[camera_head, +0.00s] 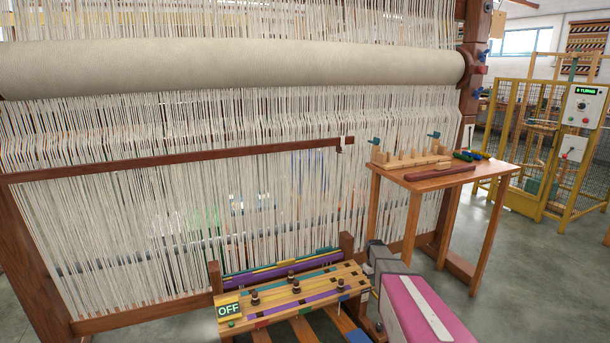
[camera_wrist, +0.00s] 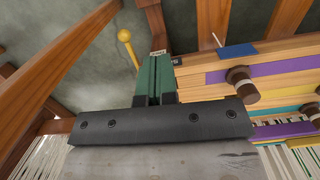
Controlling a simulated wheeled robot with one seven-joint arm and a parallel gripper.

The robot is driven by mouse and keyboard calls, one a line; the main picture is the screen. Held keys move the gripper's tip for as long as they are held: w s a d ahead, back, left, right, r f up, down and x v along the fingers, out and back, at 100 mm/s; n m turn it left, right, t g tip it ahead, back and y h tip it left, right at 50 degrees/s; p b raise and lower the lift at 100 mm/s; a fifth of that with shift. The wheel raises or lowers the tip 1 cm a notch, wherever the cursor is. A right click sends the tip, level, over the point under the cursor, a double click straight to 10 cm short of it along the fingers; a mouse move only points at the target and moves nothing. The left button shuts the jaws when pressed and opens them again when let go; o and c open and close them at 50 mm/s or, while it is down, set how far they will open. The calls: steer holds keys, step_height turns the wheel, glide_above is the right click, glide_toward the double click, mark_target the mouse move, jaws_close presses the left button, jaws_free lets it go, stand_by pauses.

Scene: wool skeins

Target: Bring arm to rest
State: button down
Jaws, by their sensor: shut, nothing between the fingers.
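My gripper (camera_wrist: 154,78) shows in the wrist view with its two green fingers together and nothing between them. The fingers are beside a wooden panel (camera_wrist: 216,84) with a purple strip and dark knobs. In the head view this striped, knobbed panel (camera_head: 262,306) stands low in front of the loom, with an OFF sign (camera_head: 229,310) at its left end. The fingers are not clearly visible in the head view. I cannot tell whether the fingers touch the panel.
The loom's white warp threads (camera_head: 200,215) and cloth roll (camera_head: 230,65) fill the left and middle. A wooden table (camera_head: 462,172) with pegs stands at the right. A yellow cage (camera_head: 517,150) is behind it. A yellow ball-tipped rod (camera_wrist: 125,37) is near my fingers. Floor is open at lower right.

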steer(key=s+a+r+m, duration=0.1)
steer(key=s+a+r, duration=0.3)
steer(key=s, duration=0.5)
steer(key=s+a+r+m, duration=0.1)
steer(key=s+a+r, duration=0.3)
steer(key=s+r, duration=0.4)
steer(key=s+a+r+m+t, duration=0.1)
steer(key=s+a+r, duration=0.3)
steer(key=s, duration=0.7)
step_height(320, 180, up, 2)
steer(key=shift+s+a+m+y, duration=0.25)
steer(key=shift+s+m+y, duration=0.05)
steer(key=shift+s, duration=0.1)
